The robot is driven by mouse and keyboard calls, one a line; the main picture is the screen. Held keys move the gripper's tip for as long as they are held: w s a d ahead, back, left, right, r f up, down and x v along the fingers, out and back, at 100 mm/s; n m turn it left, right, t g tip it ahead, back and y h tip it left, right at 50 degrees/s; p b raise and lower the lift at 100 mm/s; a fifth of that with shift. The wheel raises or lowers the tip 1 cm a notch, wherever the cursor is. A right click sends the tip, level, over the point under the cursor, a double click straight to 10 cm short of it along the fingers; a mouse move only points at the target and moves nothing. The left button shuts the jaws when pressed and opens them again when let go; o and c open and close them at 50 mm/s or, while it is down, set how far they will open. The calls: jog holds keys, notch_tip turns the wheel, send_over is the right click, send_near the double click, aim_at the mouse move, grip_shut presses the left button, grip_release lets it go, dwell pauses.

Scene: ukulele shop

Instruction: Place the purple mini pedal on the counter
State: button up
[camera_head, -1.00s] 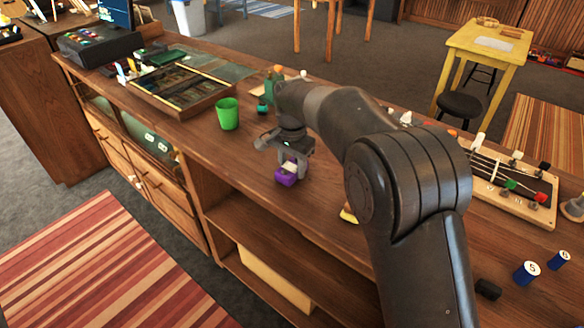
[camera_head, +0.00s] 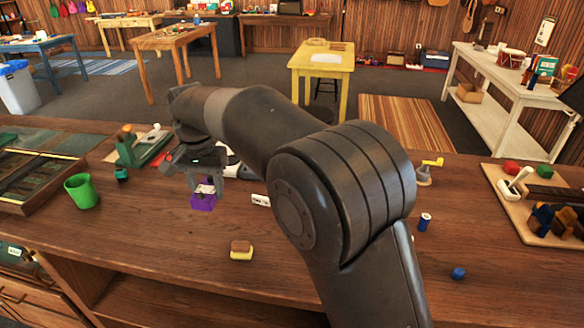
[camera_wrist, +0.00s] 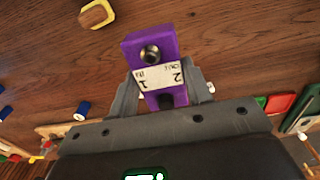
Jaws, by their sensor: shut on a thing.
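The purple mini pedal (camera_head: 203,202) is a small purple box with a pale labelled face and a round metal footswitch, clear in the wrist view (camera_wrist: 150,45). My gripper (camera_head: 205,184) is shut on it, with one finger on each side in the wrist view (camera_wrist: 163,92). The pedal appears over the brown wooden counter (camera_head: 165,255); I cannot tell whether it touches the wood or hangs just above it.
A green cup (camera_head: 82,191) stands left of my gripper. A yellow-and-brown block (camera_head: 241,250) lies nearer the front edge. The counter between the cup and the block is clear.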

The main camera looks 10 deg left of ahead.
jog(key=w+d+m, duration=0.2)
jog(key=w+d, duration=0.3)
jog(key=d, duration=0.6)
jog(key=w+d+m, duration=0.2)
jog(key=w+d, duration=0.3)
jog(key=d, duration=0.6)
jog(key=w+d+m, duration=0.2)
jog(key=w+d, duration=0.2)
jog(key=d, duration=0.7)
jog(key=d+m, duration=0.3)
jog(key=d, duration=1.1)
jog(key=s+d+m, duration=0.2)
jog(key=s+d, duration=0.3)
jog(key=d, duration=0.7)
jog(key=s+d+m, duration=0.3)
jog(key=s+d, duration=0.3)
jog(key=d, duration=0.7)
jog(key=s+d+m, duration=0.4)
jog(key=s+d, duration=1.1)
jog(key=s, duration=0.3)
send_over(558, 287)
notch_tip(558, 287, down, 7)
jog(key=shift+r, duration=0.1)
jog(key=shift+f, duration=2)
